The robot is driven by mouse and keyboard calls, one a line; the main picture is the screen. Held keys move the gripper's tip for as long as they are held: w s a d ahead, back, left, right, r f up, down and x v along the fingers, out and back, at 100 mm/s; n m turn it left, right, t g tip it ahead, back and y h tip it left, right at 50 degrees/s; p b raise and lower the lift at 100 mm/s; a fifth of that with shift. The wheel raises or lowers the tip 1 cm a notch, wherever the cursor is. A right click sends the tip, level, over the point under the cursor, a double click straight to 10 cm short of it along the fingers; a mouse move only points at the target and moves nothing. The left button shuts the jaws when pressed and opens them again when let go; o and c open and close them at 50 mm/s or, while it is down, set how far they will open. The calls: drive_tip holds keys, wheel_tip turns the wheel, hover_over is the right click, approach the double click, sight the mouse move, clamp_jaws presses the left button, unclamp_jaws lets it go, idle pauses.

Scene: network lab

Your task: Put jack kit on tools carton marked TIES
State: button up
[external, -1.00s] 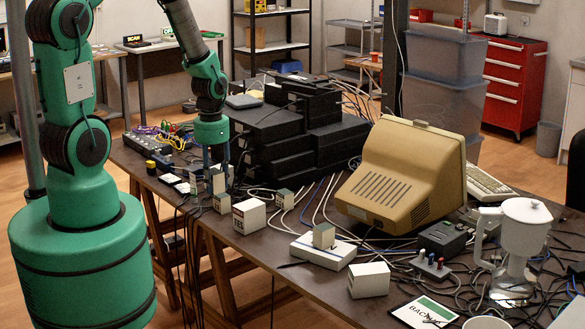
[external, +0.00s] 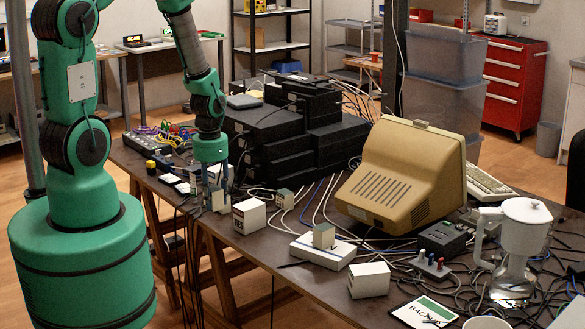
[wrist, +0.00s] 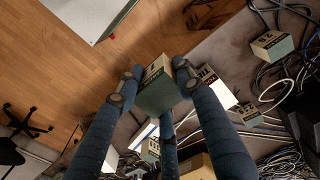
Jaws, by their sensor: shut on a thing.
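My gripper (external: 217,193) is low at the table's near left edge. It is shut on a small grey-green and cream box (external: 219,202), which I take to be the jack kit. In the wrist view the fingers (wrist: 150,90) press on the box (wrist: 157,92) from its sides; its label is unreadable. I cannot tell whether it is clear of the tabletop.
Similar small boxes stand nearby, one on the table (external: 285,199) and one on a white flat device (external: 324,236). A plain white box (external: 369,279) is farther right. Black stacked equipment (external: 280,150) rises behind the gripper. A beige monitor (external: 400,175) and loose cables crowd the table.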

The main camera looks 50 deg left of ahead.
drive_tip(key=shift+w, duration=0.1)
hover_over(249, 204)
drive_tip(key=shift+f, duration=0.75)
drive_tip(key=shift+f+b, duration=0.4)
drive_tip(key=shift+f, duration=1.4)
drive_tip(key=shift+f, duration=0.1)
drive_tip(key=o, duration=1.2)
drive_tip(key=shift+o, duration=0.2)
